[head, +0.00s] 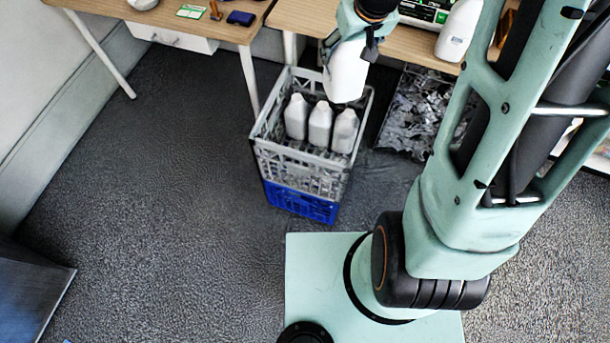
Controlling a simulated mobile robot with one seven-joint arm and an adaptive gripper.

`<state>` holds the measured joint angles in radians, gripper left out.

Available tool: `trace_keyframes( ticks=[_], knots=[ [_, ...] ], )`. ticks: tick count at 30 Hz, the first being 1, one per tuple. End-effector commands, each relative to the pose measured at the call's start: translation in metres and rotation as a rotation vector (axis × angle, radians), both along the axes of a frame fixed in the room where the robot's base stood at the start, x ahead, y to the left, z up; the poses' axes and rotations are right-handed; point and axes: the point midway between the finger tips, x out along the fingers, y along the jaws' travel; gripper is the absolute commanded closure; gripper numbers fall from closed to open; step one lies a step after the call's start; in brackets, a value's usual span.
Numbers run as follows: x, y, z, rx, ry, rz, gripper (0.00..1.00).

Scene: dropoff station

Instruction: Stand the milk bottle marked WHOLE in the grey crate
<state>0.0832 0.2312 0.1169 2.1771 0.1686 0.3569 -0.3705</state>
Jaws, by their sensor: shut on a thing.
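My gripper (368,42) is shut on a white milk bottle (345,72) and holds it above the back right part of the grey crate (280,152). The held bottle looks close to upright, slightly tilted; no marking on it can be read from here. The crate stands on top of a blue crate (300,203) on the floor. Three white bottles (320,125) stand in a row inside the grey crate. The bottom of the held bottle is near the crate's back right rim; I cannot tell its exact height above it.
Another white bottle (459,30) stands on the wooden table (408,42) at the back right. A second table (215,22) at the left holds small items. A dark crate with crumpled silvery material (420,110) sits right of the grey crate. Open floor lies to the left.

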Motion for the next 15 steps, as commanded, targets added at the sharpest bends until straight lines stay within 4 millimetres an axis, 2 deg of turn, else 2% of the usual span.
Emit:
trace_keyframes(
  ticks=[1,9,15],
  knots=[
    [0.003,0.007,-0.031,0.004,0.001,0.054,0.57],
    [0.012,0.061,-0.11,0.005,0.0,0.405,0.57],
    [0.017,0.103,-0.162,0.003,-0.002,0.661,0.57]
  ],
)
